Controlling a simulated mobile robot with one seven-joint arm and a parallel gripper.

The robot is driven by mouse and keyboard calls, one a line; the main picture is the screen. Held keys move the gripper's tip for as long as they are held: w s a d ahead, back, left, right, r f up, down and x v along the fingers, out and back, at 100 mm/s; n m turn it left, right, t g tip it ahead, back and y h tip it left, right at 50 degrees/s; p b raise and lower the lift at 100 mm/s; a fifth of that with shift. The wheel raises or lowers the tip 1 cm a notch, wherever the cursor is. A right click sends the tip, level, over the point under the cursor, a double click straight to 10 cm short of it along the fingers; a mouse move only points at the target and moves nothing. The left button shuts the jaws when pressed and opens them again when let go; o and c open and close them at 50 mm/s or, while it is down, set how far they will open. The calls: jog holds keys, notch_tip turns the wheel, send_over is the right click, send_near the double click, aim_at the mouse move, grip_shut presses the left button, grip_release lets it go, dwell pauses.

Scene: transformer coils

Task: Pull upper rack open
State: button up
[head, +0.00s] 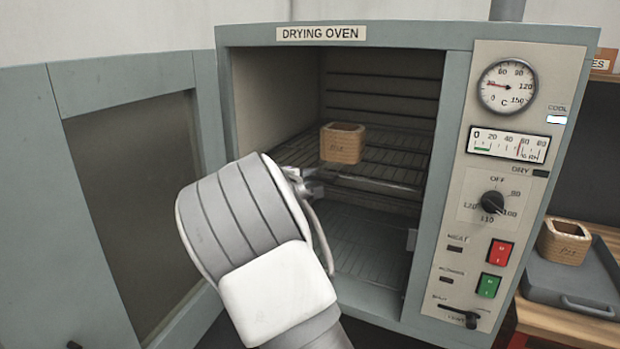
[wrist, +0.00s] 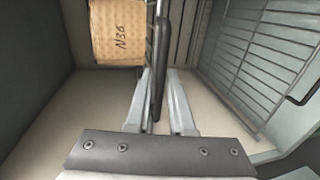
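The upper rack (head: 388,172) is a dark wire shelf inside the open drying oven (head: 227,90). A brown coil block (head: 342,143) stands on it; in the wrist view the block (wrist: 117,32) carries the marking N36. My gripper (head: 305,182) is at the front of the upper rack, left of its middle. In the wrist view the rack is nearly edge-on, and its dark front bar (wrist: 159,62) lies between my two fingers (wrist: 160,76). The fingers are close together and look shut on this bar. My arm hides part of the oven's lower left opening.
The oven door (head: 125,190) stands wide open at left. A lower rack (head: 365,240) lies below and shows at right in the wrist view (wrist: 262,60). The control panel (head: 480,200) is at right. Another coil block (head: 563,242) stands on a grey tray (head: 560,285) outside.

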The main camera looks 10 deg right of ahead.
grip_shut()
dwell(1.1)
